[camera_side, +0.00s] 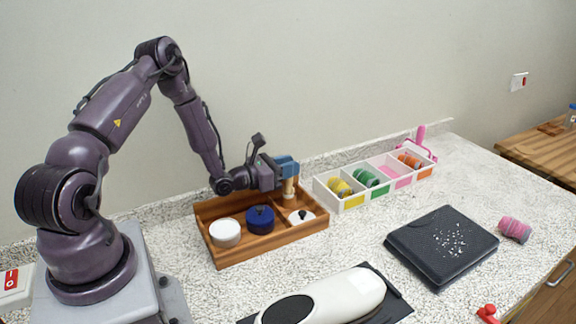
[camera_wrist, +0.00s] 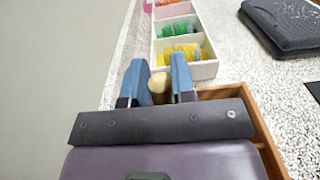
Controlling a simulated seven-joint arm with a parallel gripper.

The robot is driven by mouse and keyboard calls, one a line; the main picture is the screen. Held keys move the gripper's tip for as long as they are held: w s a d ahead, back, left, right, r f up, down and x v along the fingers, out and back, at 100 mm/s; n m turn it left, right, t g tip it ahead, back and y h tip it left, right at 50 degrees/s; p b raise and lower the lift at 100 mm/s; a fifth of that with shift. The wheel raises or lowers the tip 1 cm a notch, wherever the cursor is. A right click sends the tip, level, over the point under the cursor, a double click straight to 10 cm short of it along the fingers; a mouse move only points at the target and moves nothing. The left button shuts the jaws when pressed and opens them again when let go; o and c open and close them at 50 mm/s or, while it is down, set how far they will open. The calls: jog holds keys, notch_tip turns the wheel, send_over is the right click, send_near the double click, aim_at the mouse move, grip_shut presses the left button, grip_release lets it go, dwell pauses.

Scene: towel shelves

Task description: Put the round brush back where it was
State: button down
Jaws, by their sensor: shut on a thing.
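My gripper (camera_side: 287,172) has blue fingers and is shut on a pale wooden piece, apparently the round brush (camera_side: 289,188). It is held upright over the back right part of the wooden tray (camera_side: 275,249). In the wrist view the brush's round beige top (camera_wrist: 159,83) shows between the two fingers of my gripper (camera_wrist: 158,75). Its lower end is hard to make out, so I cannot tell whether it touches the tray. The tray holds a white round piece (camera_side: 225,233), a dark blue round piece (camera_side: 260,219) and a white piece with a black knob (camera_side: 301,216).
A black case (camera_side: 441,244) with white specks lies at right, beside a pink spool (camera_side: 514,229). A white appliance (camera_side: 327,296) lies in front. The wall is close behind.

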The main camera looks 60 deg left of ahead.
jog(key=shift+f, duration=0.55)
jog(key=c, duration=0.9)
grip_release()
jog(key=shift+c, duration=0.2)
jog(key=shift+r, duration=0.15)
